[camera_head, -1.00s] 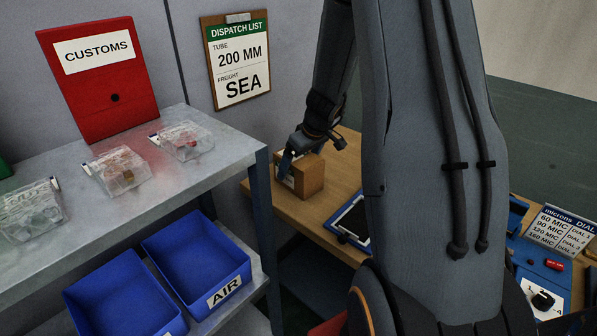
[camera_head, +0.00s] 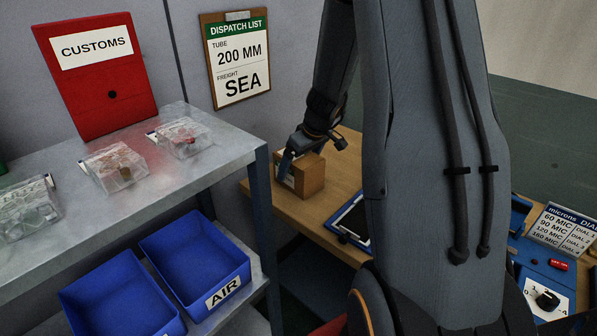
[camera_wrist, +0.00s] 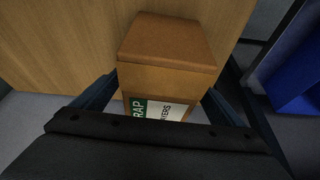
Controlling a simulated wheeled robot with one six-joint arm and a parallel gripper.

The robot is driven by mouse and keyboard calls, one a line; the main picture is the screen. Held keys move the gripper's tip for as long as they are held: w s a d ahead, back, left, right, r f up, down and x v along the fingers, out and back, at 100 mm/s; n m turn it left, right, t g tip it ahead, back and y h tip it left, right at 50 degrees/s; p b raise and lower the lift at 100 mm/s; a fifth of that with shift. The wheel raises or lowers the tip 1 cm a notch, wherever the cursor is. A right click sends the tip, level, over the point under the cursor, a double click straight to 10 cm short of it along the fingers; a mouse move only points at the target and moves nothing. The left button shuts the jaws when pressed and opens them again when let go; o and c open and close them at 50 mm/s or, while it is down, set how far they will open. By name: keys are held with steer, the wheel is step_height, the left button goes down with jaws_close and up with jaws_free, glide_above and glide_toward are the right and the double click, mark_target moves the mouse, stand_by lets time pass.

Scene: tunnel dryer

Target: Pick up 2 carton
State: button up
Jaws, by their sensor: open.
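A brown carton (camera_head: 309,176) stands on the wooden table behind the shelf unit. In the wrist view the carton (camera_wrist: 168,50) is upright, with a white and green label (camera_wrist: 158,108) on the side facing me. My gripper (camera_head: 300,160) is at the carton in the head view. In the wrist view my gripper (camera_wrist: 160,92) is open, with one finger on each side of the carton. I cannot tell whether the fingers touch it. A second carton is not visible in these frames.
A metal shelf unit (camera_head: 225,150) stands at the left, with clear packets on top and blue bins (camera_head: 195,262), one marked AIR, below. A blue dial panel (camera_head: 540,270) is at the right.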

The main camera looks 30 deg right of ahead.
steer(key=c, duration=1.8)
steer(key=shift+c, duration=0.2)
steer(key=shift+r+p, duration=0.25)
steer(key=shift+p, duration=0.2)
